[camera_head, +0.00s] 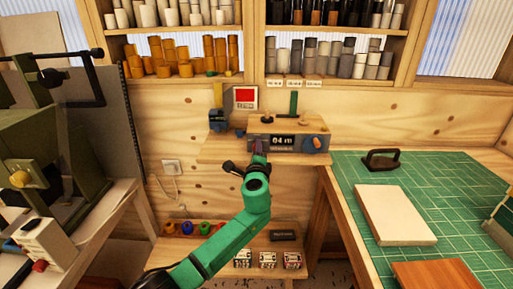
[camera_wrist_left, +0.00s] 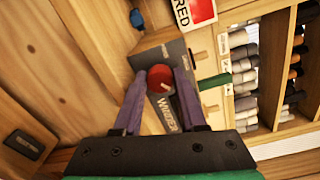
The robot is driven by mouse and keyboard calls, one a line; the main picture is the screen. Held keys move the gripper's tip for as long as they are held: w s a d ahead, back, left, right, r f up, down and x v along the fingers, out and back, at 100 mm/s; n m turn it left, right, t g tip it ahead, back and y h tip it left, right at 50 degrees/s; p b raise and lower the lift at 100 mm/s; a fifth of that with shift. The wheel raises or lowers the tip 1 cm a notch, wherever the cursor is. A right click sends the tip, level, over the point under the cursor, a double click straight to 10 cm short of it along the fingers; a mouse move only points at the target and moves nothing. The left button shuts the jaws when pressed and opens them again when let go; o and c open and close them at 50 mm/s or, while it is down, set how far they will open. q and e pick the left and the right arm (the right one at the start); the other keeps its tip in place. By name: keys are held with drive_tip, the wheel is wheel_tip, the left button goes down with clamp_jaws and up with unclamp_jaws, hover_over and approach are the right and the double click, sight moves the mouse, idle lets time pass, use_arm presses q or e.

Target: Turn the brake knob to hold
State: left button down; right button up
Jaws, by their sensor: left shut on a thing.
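A red round knob (camera_wrist_left: 160,77) with a pale mark sits on the grey winder (camera_wrist_left: 166,107) in the left wrist view. My left gripper (camera_wrist_left: 160,84) has its two purple fingers on either side of this knob and is shut on it. In the head view, the winder (camera_head: 288,147) stands on a wooden shelf and its display reads 64 m. My left gripper (camera_head: 259,147) is at the winder's left front and hides the red knob there. Hold markings at the knob cannot be read. My right gripper is not in view.
An orange knob (camera_head: 320,143) is on the winder's right. A blue-and-yellow device (camera_head: 218,118) and a red sign (camera_head: 245,97) are to its left. A green mat (camera_head: 420,190) bears a pale board (camera_head: 394,214). Shelves of rolls (camera_head: 330,60) are above. Coloured rolls (camera_head: 195,228) lie below.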

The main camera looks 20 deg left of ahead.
use_arm(q)
drive_tip(key=shift+m, duration=0.5)
drive_tip(key=shift+f, duration=0.1)
drive_tip(key=shift+c, duration=2.3)
unclamp_jaws()
drive_tip(key=shift+d, duration=0.1)
